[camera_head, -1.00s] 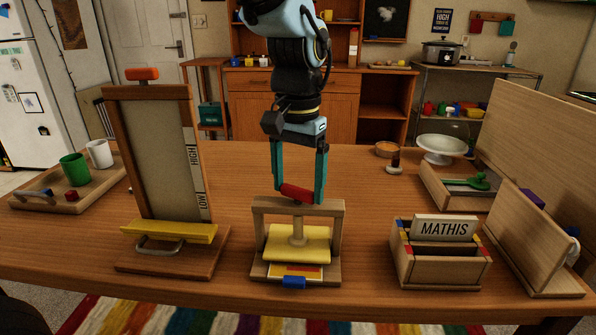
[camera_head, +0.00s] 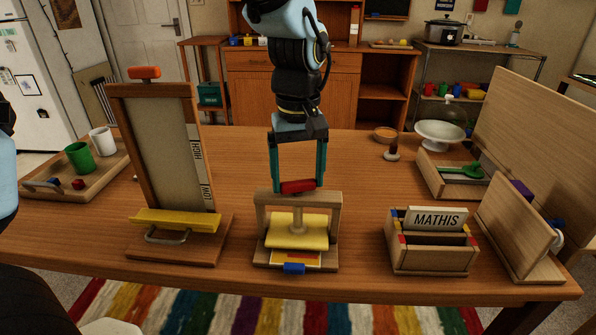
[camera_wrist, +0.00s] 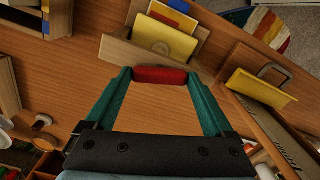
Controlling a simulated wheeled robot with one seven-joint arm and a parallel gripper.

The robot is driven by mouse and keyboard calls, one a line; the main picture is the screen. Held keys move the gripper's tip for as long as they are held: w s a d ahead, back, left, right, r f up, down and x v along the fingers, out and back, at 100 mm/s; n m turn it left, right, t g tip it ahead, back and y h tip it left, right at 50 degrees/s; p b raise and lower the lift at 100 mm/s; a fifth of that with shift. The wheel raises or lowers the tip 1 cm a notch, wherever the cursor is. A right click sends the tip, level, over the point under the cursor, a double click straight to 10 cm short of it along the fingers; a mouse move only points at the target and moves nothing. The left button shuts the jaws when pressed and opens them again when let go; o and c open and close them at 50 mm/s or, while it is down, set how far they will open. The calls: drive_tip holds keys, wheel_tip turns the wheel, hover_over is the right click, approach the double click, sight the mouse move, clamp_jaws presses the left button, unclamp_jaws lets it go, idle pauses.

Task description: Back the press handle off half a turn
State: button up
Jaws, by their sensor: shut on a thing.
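The press (camera_head: 333,215) is a small wooden frame standing near the table's front edge. Its red handle (camera_head: 297,187) sits above the crossbar and lies nearly level across the picture. A yellow press plate (camera_head: 297,236) hangs under the crossbar on a pale screw, above a card with a blue tab (camera_head: 294,268). My gripper (camera_head: 298,184) points down from above, its teal fingers shut on the two ends of the red handle. In the wrist view, the handle (camera_wrist: 160,75) spans between both fingertips, with the press crossbar (camera_wrist: 150,57) just beyond it.
An upright HIGH/LOW board (camera_head: 160,150) with a yellow ledge stands left of the press. A wooden card box (camera_head: 432,258) marked MATHIS and a slanted wooden panel (camera_head: 515,225) stand to the right. A tray with mugs (camera_head: 75,185) is far left. Bare table separates these from the press.

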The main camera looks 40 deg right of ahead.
sight(298, 181)
drive_tip(key=shift+n, duration=0.3)
drive_tip(key=o, duration=1.1)
drive_tip(key=shift+r, duration=0.15)
wheel_tip(298, 181, up, 11)
drive_tip(key=shift+f, duration=0.2)
